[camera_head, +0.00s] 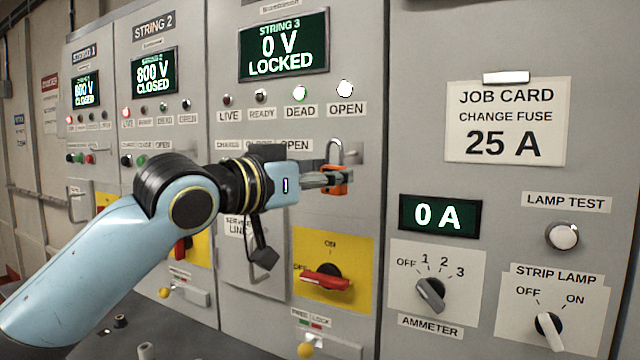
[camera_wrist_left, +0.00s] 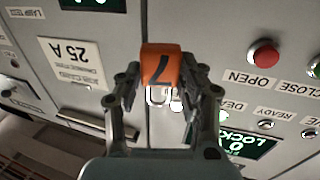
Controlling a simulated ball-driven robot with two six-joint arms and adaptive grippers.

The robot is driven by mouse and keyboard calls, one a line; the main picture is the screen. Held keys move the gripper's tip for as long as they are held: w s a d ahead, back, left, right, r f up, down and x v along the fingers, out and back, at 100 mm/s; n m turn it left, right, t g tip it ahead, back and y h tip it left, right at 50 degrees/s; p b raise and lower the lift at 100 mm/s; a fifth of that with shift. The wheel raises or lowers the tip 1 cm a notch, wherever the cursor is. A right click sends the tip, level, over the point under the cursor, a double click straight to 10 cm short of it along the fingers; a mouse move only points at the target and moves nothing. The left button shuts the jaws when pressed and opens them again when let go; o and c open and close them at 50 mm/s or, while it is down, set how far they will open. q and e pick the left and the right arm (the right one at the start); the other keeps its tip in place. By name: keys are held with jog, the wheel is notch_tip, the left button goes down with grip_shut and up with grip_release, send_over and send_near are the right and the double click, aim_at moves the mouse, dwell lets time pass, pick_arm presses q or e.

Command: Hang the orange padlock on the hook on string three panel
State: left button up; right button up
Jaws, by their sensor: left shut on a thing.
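My left gripper (camera_head: 328,181) is shut on the orange padlock (camera_head: 339,190) in front of the string three panel (camera_head: 230,60). The padlock's silver shackle (camera_head: 335,150) points up. In the left wrist view the padlock (camera_wrist_left: 160,62), with a dark 7 on it, sits between the fingertips of my left gripper (camera_wrist_left: 158,84), and its shackle (camera_wrist_left: 157,97) shows below the body. A grey metal piece (camera_head: 356,151) shows right behind the shackle; I cannot make out the hook or whether the shackle is around it. My right gripper is out of view.
The string three display (camera_head: 284,45) reads 0 V LOCKED. A red-handled switch (camera_head: 325,281) on a yellow plate sits below the gripper. The job card (camera_head: 507,122), ammeter knob (camera_head: 431,294) and strip lamp knob (camera_head: 549,330) are on the panel to the right.

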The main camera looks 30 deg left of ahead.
pick_arm(q)
jog(key=w, duration=0.1)
jog(key=w+b, duration=0.1)
jog(key=w, duration=0.3)
jog(key=shift+w+a+f, duration=0.15)
jog(key=shift+w+f, duration=0.1)
jog(key=shift+f, duration=0.15)
dwell(0.5)
jog(key=o, duration=1.3)
jog(key=shift+v, duration=3.75)
